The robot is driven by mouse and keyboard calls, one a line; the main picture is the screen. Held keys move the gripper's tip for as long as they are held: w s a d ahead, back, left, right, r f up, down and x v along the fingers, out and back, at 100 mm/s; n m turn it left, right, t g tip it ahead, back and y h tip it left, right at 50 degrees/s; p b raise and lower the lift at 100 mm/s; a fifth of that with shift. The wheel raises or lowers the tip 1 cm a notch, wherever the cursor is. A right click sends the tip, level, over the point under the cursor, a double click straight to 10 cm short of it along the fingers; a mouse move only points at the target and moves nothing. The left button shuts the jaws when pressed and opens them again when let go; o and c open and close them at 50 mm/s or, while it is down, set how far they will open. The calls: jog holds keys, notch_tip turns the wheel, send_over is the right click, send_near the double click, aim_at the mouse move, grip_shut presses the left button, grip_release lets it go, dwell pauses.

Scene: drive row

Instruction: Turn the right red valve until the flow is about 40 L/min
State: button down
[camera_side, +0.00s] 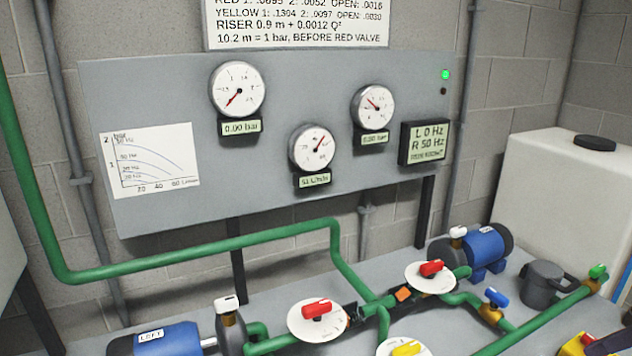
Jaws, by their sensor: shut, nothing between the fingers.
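The right red valve (431,268) is a red handle on a round white dial plate (421,281), on the green pipework at the middle right. Its dial marks are too small to read. The left red valve (317,308) sits on a similar plate lower left. The flow gauge (311,147) is the lower middle one on the grey panel, and its display (313,180) appears to read 51 L/min. The pump display (425,143) reads L 0 Hz and R 50 Hz. My gripper is not in view.
A yellow valve (406,347) is cut by the bottom edge. A blue-handled valve (496,298), a grey jug (545,284) and a green-handled valve (597,272) stand to the right. The right pump (484,247) is behind the right red valve. Green pipes (200,257) cross the bench.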

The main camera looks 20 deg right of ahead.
jog(key=c, duration=1.5)
grip_release()
jog(key=shift+c, duration=0.2)
jog(key=o, duration=1.2)
jog(key=shift+n+t, duration=0.4)
jog(key=shift+t, duration=0.1)
jog(key=w+r, duration=0.1)
jog(key=r, duration=0.1)
jog(key=w+r, duration=0.1)
jog(key=w, duration=0.1)
jog(key=shift+a+r, duration=0.15)
jog(key=shift+r, duration=0.25)
jog(key=o, duration=0.3)
jog(key=w+r, duration=0.2)
jog(key=w, duration=0.1)
jog(key=w+r, duration=0.1)
jog(key=w, duration=0.1)
jog(key=shift+w+r, duration=0.25)
jog(key=shift+r, duration=0.1)
jog(key=shift+o, duration=0.2)
jog(key=g, duration=0.2)
send_over(433, 263)
jog(key=s, duration=0.5)
notch_tip(433, 263, down, 11)
jog(key=shift+m, duration=0.4)
jog(key=x, duration=1.2)
jog(key=shift+f, duration=0.5)
